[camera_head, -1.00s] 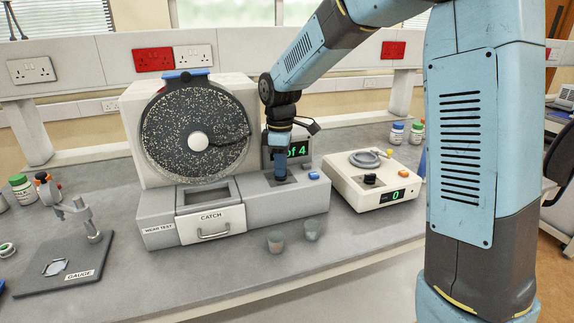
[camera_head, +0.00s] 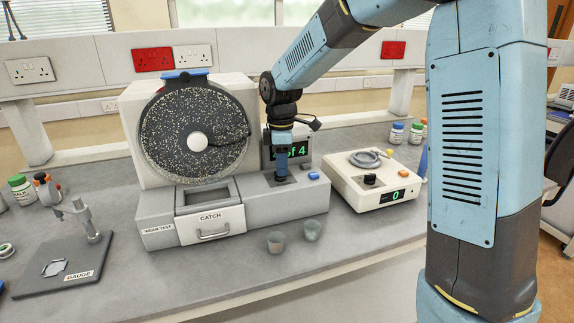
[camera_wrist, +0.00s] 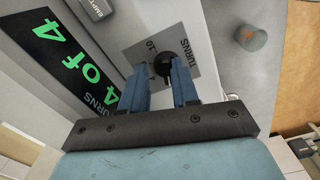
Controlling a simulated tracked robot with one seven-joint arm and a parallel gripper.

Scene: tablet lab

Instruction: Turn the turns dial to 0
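The turns dial (camera_wrist: 164,63) is a small black knob on a grey plate marked TURNS and 10, in the wrist view. The plate is on top of the wear test machine (camera_head: 262,205). My gripper (camera_wrist: 159,66) points down over the dial with its two blue fingers apart. The knob lies between the fingertips, nearer the right one; I cannot tell whether either finger touches it. The green display (camera_wrist: 65,55) reads TURNS 4 of 4.
A blue button (camera_head: 313,175) sits right of the dial. The CATCH drawer (camera_head: 211,225) is at the machine's front, and two small cups (camera_head: 276,242) stand before it. The speckled drum (camera_head: 194,130) rises behind left.

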